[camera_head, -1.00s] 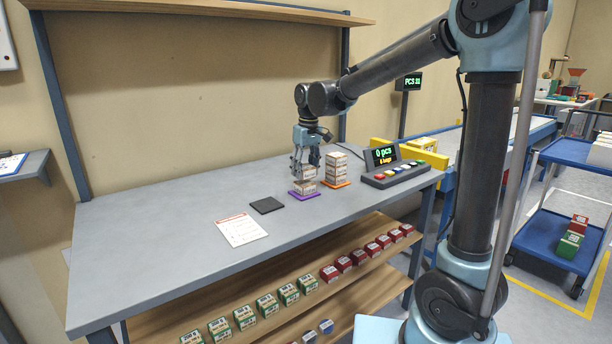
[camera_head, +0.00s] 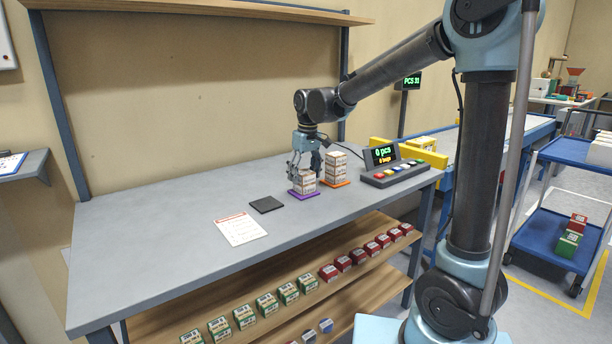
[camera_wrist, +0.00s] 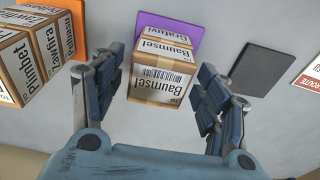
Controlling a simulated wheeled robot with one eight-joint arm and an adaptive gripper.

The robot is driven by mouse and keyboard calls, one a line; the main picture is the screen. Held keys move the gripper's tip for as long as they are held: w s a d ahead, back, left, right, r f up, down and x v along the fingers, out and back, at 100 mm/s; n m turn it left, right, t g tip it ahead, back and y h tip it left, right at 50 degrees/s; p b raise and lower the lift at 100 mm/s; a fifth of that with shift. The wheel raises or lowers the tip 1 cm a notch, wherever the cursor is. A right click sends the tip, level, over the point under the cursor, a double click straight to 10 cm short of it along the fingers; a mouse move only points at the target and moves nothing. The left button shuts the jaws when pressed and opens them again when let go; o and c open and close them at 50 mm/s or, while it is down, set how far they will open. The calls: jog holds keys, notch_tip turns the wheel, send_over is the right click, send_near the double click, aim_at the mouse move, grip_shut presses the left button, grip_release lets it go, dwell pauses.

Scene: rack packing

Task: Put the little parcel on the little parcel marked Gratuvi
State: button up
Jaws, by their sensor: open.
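A small brown parcel labelled Baumsel (camera_wrist: 160,80) rests on top of the little parcel marked Gratuvi (camera_wrist: 168,43), most of which is hidden under and behind it. Both stand on a purple mat (camera_wrist: 190,25). In the head view the two form a short stack (camera_head: 303,182) on the purple mat (camera_head: 304,194). My gripper (camera_wrist: 155,68) is open, with one finger on each side of the Baumsel parcel and visible gaps beside it. In the head view my gripper (camera_head: 304,170) is just above the stack.
A taller stack of parcels (camera_head: 337,168) stands close by on an orange mat (camera_head: 335,183). A dark square pad (camera_head: 266,204) and a paper sheet (camera_head: 240,228) lie to the left. A button console (camera_head: 394,174) stands to the right. The table's left part is clear.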

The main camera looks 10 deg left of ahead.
aim_at(307, 173)
notch_tip(307, 173, up, 12)
jog(key=d, duration=0.1)
jog(key=shift+s, duration=0.45)
jog(key=s+d+f+m, duration=0.1)
jog(key=s+d+f, duration=0.1)
jog(key=d, duration=0.6)
jog(key=s+d+f+m, duration=0.2)
jog(key=s+d+f, duration=0.1)
jog(key=d, duration=0.6)
jog(key=s+d+f+m, duration=0.1)
jog(key=s+d+f, duration=0.1)
jog(key=d, duration=0.6)
jog(key=s+d+f+m+t+h, duration=0.1)
jog(key=s+d+f+m, duration=0.4)
jog(key=s+d+f, duration=1)
jog(key=shift+s+f+m, duration=0.2)
jog(key=shift+f+m, duration=0.1)
jog(key=shift+f, duration=0.5)
